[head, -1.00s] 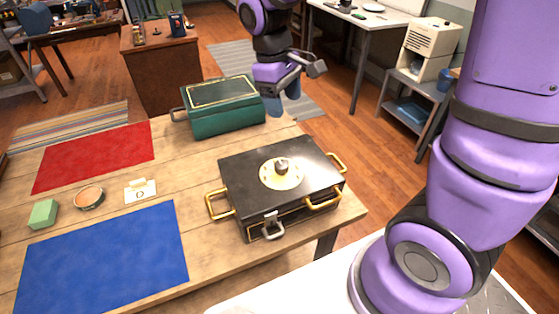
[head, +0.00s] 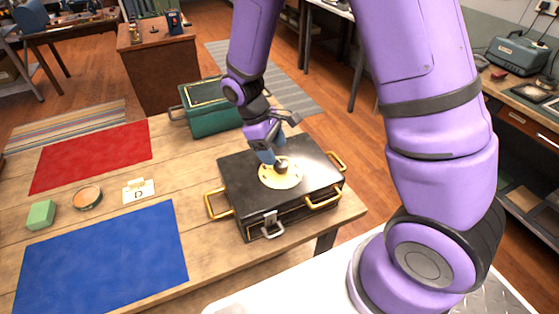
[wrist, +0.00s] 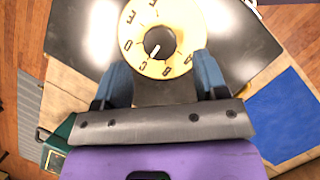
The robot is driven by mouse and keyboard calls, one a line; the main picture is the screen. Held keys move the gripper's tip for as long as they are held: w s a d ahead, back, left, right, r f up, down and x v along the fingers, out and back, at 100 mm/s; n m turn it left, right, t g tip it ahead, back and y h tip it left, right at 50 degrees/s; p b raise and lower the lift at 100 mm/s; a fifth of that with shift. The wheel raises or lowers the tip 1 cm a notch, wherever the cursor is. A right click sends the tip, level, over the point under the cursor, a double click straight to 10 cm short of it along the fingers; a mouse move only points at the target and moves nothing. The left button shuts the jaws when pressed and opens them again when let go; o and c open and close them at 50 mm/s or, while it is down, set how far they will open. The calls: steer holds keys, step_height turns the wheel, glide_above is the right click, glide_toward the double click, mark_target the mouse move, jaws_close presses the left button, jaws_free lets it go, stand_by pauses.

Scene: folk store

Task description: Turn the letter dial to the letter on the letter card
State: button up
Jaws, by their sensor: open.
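The letter dial (head: 280,173) is a cream disc with a dark centre knob on top of a black box (head: 316,172) with gold handles. In the wrist view the dial (wrist: 178,57) shows black letters around its rim, and the knob (wrist: 159,42) carries a white pointer line. The letter card (head: 139,191) stands on the table at the left; its letter looks like a D. My gripper (head: 272,157) is over the dial's far-left side. In the wrist view its two blue fingers (wrist: 160,75) are apart, with the dial ahead between them and the knob not gripped.
A green box (head: 210,121) stands behind the black box. A red mat (head: 92,157), a blue mat (head: 105,262), a green block (head: 41,214) and a round tin (head: 87,196) lie at the left. A silver latch (head: 271,225) is on the black box's front.

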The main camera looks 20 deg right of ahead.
mark_target(280, 163)
steer(key=shift+x, duration=2.35)
steer(key=c, duration=0.9)
